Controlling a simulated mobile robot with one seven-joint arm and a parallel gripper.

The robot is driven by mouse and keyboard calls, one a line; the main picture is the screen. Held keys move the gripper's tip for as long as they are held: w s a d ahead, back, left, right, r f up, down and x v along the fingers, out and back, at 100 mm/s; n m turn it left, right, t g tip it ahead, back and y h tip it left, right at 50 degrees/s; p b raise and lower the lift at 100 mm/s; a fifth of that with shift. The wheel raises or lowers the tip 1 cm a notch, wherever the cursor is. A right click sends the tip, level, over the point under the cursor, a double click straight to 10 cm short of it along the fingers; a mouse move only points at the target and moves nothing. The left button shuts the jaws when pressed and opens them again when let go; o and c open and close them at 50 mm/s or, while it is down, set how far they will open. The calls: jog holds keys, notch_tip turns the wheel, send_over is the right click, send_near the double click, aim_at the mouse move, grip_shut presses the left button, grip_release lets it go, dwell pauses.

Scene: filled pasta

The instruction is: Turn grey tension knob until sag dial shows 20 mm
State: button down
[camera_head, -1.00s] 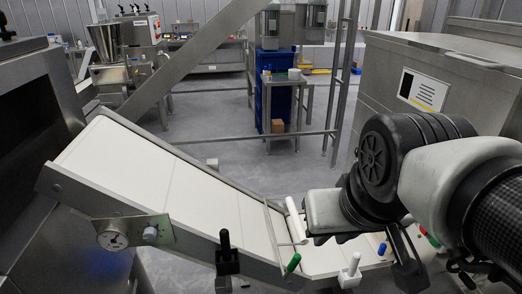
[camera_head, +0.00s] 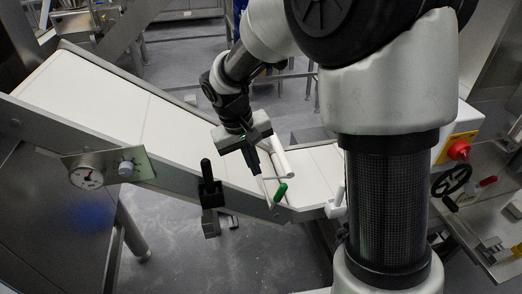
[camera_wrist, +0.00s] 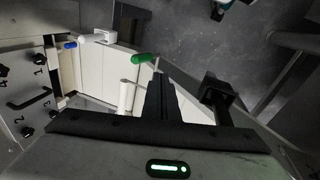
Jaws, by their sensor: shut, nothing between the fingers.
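The grey tension knob (camera_head: 126,168) sits on a small metal plate on the side rail of the inclined white conveyor (camera_head: 110,115). The round sag dial (camera_head: 87,171) is on the same plate, left of the knob. Its face is light with a dark needle; the reading is too small to tell. My gripper (camera_head: 252,165) is shut and empty above the lower part of the conveyor, well right of the knob. In the wrist view the closed fingers (camera_wrist: 159,100) point towards a green handle (camera_wrist: 142,58). Knob and dial are out of the wrist view.
A black handle on a block (camera_head: 208,180) stands up from the rail between my gripper and the knob. A green handle (camera_head: 280,192), a white roller (camera_head: 278,157) and a white handle (camera_head: 337,200) are near the lower end. A red button (camera_head: 458,149) is at right.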

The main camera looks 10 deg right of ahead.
jog(key=shift+w+a+f, duration=0.15)
jog(key=shift+f, duration=0.3)
send_over(276, 196)
jog(key=a, duration=0.1)
jog(key=f, duration=1.1)
jog(key=shift+s+a+b, duration=0.15)
jog(key=shift+s+b, duration=0.05)
jog(key=shift+b, duration=0.1)
